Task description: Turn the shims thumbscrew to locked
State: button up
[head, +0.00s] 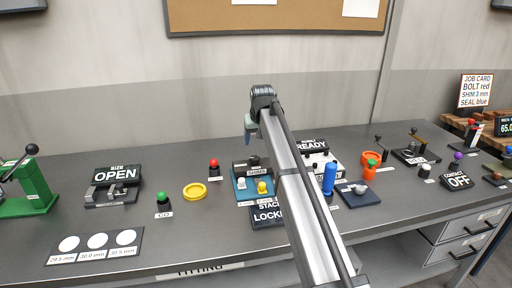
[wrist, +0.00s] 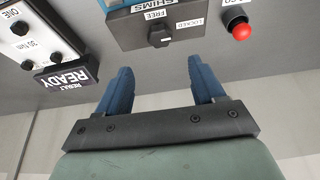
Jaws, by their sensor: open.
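The shims thumbscrew (wrist: 161,38) is a small dark knob on a dark block with a SHIMS label. In the wrist view a FREE label (wrist: 155,14) sits just above the knob and a LOCKED label (wrist: 193,24) to its right. I cannot tell which label the knob points to. In the head view the blue shims tray (head: 240,194) is partly hidden by my arm. My gripper (wrist: 160,82) is open and empty, its two blue fingers apart, short of the thumbscrew in the wrist view. In the head view my gripper (head: 250,132) is above the bench behind the tray.
A red button (wrist: 240,30) stands beside the shims block. A READY sign (wrist: 68,76) and a white unit (wrist: 38,38) stand on the other side. In the head view a yellow ring (head: 194,191) lies left of the tray. The bench behind is clear.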

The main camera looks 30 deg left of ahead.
jog(key=shift+v, duration=1.4)
